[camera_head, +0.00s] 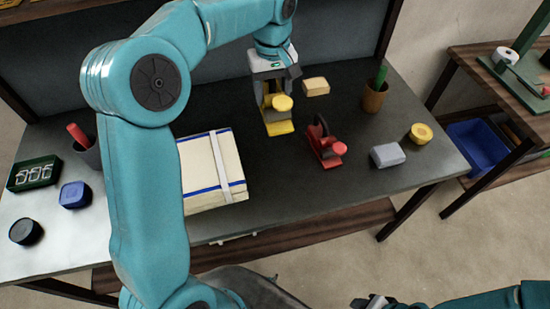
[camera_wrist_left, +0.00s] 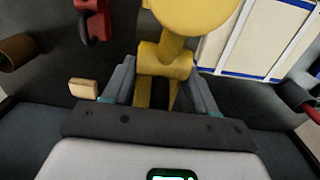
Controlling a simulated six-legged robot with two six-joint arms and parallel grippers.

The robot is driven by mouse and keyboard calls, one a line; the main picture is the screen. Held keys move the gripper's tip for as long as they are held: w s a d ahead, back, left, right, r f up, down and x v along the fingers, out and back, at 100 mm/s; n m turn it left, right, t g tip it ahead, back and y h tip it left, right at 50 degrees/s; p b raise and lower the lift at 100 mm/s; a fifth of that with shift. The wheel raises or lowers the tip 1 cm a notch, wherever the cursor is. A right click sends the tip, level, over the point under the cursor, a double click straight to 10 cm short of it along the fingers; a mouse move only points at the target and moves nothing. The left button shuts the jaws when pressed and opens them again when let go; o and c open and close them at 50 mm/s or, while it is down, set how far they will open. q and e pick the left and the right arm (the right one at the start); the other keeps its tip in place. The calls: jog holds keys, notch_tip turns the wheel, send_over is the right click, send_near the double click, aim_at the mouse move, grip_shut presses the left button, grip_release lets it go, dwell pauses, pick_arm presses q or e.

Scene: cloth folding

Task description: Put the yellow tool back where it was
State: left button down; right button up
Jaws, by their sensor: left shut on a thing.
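The yellow tool (camera_head: 280,128) has a round knob and a flat base. My left gripper (camera_head: 271,98) is shut on it over the back middle of the table. In the left wrist view the tool (camera_wrist_left: 165,62) sits between the two fingers of the gripper (camera_wrist_left: 163,85), and its round knob fills the top. I cannot tell whether its base touches the table. My right gripper (camera_head: 372,302) shows only in part at the bottom edge, and its jaws are not clear.
A red tool (camera_head: 325,150) stands right of the yellow one. A strapped cream stack (camera_head: 208,165) lies left. A pale yellow block (camera_head: 316,86), a plant pot (camera_head: 375,98), a grey block (camera_head: 385,155) and a yellow round piece (camera_head: 421,132) are around the right side.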

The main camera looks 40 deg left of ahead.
pick_arm(q)
jog(key=f, duration=1.9)
jog(key=shift+s+a+p, duration=0.1)
jog(key=shift+s+p, duration=0.1)
jog(key=shift+p, duration=0.1)
jog(key=shift+w+f, duration=0.2)
jog(key=shift+f, duration=0.25)
jog(key=shift+s+r, duration=0.1)
jog(key=shift+s, duration=0.05)
jog(key=shift+f, duration=0.25)
jog(key=shift+c, duration=1.6)
grip_release()
